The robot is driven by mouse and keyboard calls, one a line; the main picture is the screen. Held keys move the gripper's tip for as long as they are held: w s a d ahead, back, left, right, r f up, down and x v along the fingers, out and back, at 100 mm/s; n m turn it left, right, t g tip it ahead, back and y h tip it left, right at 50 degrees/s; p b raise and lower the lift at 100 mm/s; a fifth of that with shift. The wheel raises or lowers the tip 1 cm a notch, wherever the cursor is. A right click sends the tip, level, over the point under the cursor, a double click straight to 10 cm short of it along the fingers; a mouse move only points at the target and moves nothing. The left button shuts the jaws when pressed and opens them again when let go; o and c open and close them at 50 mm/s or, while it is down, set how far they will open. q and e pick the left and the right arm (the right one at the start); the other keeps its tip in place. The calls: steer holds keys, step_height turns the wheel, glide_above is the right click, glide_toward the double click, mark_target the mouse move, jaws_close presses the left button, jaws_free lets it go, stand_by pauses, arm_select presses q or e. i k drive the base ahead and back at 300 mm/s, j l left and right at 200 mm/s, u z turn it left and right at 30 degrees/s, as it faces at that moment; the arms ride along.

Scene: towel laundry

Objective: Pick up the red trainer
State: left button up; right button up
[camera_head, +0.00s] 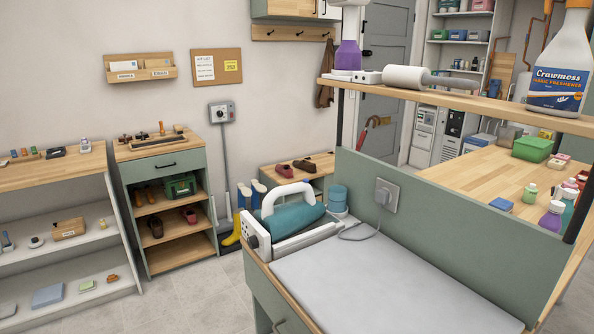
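A dark red shoe (189,214) lies on the middle shelf of the green shoe cabinet (188,162), beside a brown shoe (156,227). Another reddish shoe (285,170) sits on the low wooden bench (266,171) against the back wall, with a brown shoe (304,166) next to it. They are small in view, and I cannot tell for sure which one is a trainer. Neither of my grippers is in view.
Yellow boots (232,230) stand before the bench. A wooden counter (487,172) stands right. Open floor (185,296) lies before the cabinet.

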mark_target(285, 170)
steer(key=i+j+u, duration=0.4)
steer(key=j, duration=0.45)
steer(key=i+j+u, duration=0.35)
steer(key=i+j, duration=0.3)
steer(key=i+j+z, duration=0.1)
steer(key=i, duration=0.35)
steer(key=i+j, duration=0.1)
steer(key=i, duration=0.3)
steer(key=i+j+z, duration=0.15)
steer(key=i, duration=0.3)
steer(key=i+j+z, duration=0.1)
steer(key=i, duration=0.35)
steer(key=i+l+z, duration=0.25)
steer(key=i+z, duration=0.15)
steer(key=i, duration=0.2)
steer(key=i+z, duration=0.4)
steer(key=i, duration=0.25)
steer(key=i+j+z, duration=0.1)
steer(key=i+z, duration=0.3)
steer(key=i, duration=0.2)
steer(key=i+l+u, duration=0.45)
steer(key=i+l, duration=0.2)
steer(key=i+l+u, duration=0.25)
steer(key=l, duration=0.25)
steer(key=i+l+u, duration=0.2)
steer(key=l, duration=0.25)
steer(key=i, duration=0.05)
